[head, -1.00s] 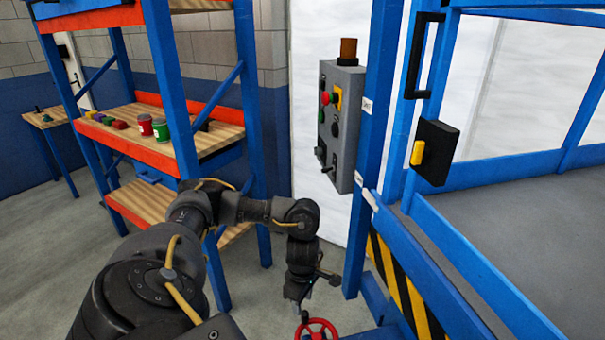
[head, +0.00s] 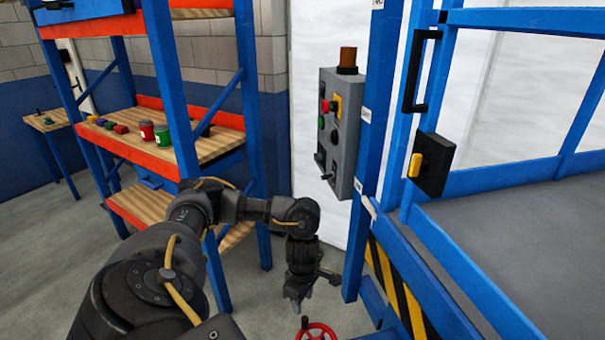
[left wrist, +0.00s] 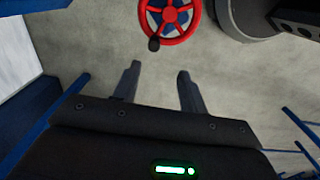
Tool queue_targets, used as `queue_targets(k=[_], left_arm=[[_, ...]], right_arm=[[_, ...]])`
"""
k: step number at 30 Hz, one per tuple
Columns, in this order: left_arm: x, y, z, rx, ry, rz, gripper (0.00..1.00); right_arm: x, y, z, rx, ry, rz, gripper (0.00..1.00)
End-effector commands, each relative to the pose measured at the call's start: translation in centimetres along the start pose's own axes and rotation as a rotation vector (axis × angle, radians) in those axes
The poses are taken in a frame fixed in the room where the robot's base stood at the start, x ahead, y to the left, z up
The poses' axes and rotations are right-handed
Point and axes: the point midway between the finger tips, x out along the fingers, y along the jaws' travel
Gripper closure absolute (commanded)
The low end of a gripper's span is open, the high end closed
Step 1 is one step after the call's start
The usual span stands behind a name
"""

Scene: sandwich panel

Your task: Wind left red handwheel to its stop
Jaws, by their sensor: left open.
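The red handwheel (head: 317,330) shows at the bottom edge of the head view, partly cut off. In the left wrist view the red handwheel (left wrist: 170,17) is at the top, its upper rim cut off, with a dark knob (left wrist: 154,44) on its lower left rim. My left gripper (head: 297,303) points down just left of and above the wheel in the head view. In the left wrist view its two fingers (left wrist: 157,72) are apart with nothing between them, and the wheel lies beyond their tips, apart from them. My right gripper is not in view.
A grey control box (head: 340,130) hangs on a blue post to the right of my arm. A blue and orange shelf (head: 205,146) with cans stands left. A blue frame with a striped panel (head: 400,290) is at right. Grey floor lies below.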

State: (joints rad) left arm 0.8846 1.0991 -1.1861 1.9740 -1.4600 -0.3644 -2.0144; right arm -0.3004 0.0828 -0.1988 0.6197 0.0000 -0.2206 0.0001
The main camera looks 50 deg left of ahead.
Motion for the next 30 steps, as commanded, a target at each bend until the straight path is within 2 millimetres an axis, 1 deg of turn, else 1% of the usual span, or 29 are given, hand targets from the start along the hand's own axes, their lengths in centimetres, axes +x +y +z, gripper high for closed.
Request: queue_targets(k=[5,12,15,18,21,30], left_arm=[[-2.7,0.2,0.0,0.002,-0.001,0.006,0.58],[-7.2,0.2,0.0,0.002,-0.001,0.005,0.58],[-8.7,0.1,0.0,0.000,-0.001,0.004,0.58],[-9.7,0.1,0.0,0.001,0.000,0.003,0.58],[-10.3,0.1,0.0,-0.001,0.000,0.002,0.58],[-10.6,0.0,-0.1,-0.001,0.000,-0.001,0.58]], right_arm=[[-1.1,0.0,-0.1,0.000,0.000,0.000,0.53],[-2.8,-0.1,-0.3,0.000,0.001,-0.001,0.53],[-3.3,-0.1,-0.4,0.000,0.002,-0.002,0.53],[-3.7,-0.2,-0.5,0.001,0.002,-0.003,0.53],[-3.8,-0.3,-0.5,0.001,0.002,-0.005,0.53],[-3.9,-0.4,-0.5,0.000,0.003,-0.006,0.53]])
